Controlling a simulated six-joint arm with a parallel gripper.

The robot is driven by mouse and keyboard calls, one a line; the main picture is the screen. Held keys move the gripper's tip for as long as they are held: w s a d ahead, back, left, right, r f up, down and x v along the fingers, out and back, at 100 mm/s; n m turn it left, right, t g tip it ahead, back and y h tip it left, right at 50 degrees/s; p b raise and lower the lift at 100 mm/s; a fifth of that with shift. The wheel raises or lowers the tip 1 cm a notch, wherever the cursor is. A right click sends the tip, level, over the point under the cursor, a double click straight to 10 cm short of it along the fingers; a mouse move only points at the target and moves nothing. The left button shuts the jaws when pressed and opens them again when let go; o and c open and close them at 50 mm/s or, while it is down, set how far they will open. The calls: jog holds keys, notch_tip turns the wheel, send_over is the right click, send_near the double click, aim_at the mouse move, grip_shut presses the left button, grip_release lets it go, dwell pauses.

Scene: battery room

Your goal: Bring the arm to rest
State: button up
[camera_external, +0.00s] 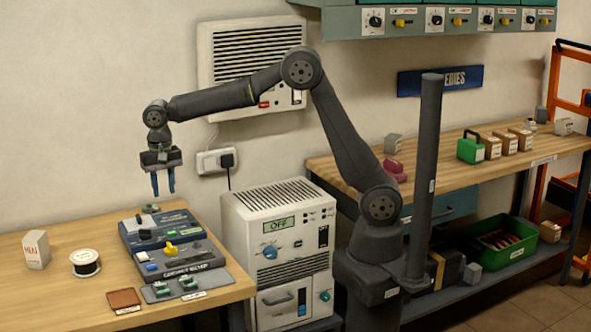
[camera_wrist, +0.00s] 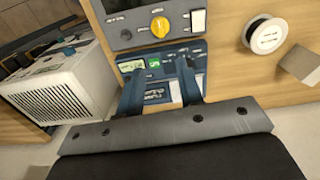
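My gripper (camera_external: 163,188) hangs fingers down from my bent arm, in the air above the back of the left workbench (camera_external: 60,262). Its two blue fingers stand apart with nothing between them. In the wrist view, the gripper (camera_wrist: 160,84) also shows its fingers spread, with a blue device (camera_wrist: 155,57) seen below and between them. In the outside view, this blue device (camera_external: 152,232) lies under the gripper, clear of the fingertips.
A grey device with a yellow knob (camera_external: 170,249) sits in front of the blue one. A spool (camera_external: 86,263) and a small box (camera_external: 36,249) stand left. A white cabinet (camera_external: 278,215) reading OFF stands right. A wall unit (camera_external: 250,65) hangs behind my arm.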

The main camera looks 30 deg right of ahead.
aim_at(170, 245)
dwell(0.7)
notch_tip(170, 245, down, 17)
jog(key=shift+f, duration=0.15)
dwell(0.4)
